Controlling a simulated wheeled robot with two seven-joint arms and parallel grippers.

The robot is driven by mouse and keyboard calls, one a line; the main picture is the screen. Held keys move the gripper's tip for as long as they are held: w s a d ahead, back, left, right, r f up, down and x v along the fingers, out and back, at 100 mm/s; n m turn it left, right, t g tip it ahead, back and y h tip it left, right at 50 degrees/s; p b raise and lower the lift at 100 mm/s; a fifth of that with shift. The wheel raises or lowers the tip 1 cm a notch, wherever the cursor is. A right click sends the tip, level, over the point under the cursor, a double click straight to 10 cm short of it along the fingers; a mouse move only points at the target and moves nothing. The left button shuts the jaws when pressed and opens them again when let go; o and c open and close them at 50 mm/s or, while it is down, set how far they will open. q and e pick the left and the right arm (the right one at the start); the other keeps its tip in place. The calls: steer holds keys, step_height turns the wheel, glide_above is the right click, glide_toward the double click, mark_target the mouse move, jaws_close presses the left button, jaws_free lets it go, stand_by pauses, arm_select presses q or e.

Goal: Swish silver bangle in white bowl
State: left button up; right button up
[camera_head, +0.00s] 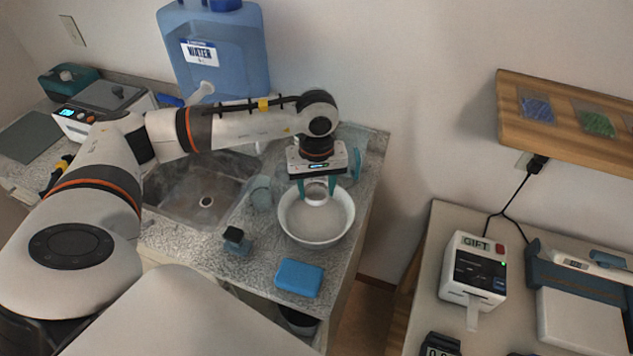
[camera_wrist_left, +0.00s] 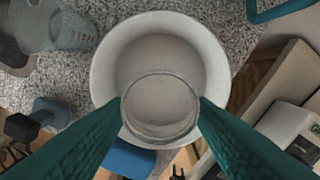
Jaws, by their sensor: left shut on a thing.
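The white bowl (camera_head: 294,236) stands on the speckled counter to the right of the sink; it fills the middle of the left wrist view (camera_wrist_left: 104,62). My left gripper (camera_head: 317,190) points down over the far part of the bowl. Its teal fingers are shut on the silver bangle (camera_wrist_left: 160,72), a thin ring held between the fingertips (camera_wrist_left: 160,106). The bangle appears over the bowl's opening; whether it touches the bowl's contents or floor I cannot tell. My right gripper is in neither view.
A clear cup (camera_head: 261,194) stands left of the bowl, beside the metal sink (camera_head: 180,192). A small dark-topped object (camera_head: 237,241) and a blue block (camera_head: 299,278) lie in front. A large blue water container (camera_head: 225,60) stands behind. A label printer (camera_head: 474,268) is on the right table.

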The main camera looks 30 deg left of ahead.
mark_target(317, 221)
arm_select(q)
step_height(317, 221, down, 3)
steer(key=shift+f+b, duration=0.1)
steer(key=shift+b, duration=0.6)
steer(key=shift+f+b, duration=0.65)
steer(key=shift+b, duration=0.05)
step_height(317, 221, down, 2)
steer(key=shift+f+b, duration=0.1)
steer(key=shift+b, duration=1.05)
steer(key=shift+f+b, duration=1.2)
steer(key=shift+b, duration=0.1)
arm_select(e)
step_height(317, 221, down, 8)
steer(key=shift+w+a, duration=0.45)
arm_select(q)
steer(key=shift+r, duration=0.1)
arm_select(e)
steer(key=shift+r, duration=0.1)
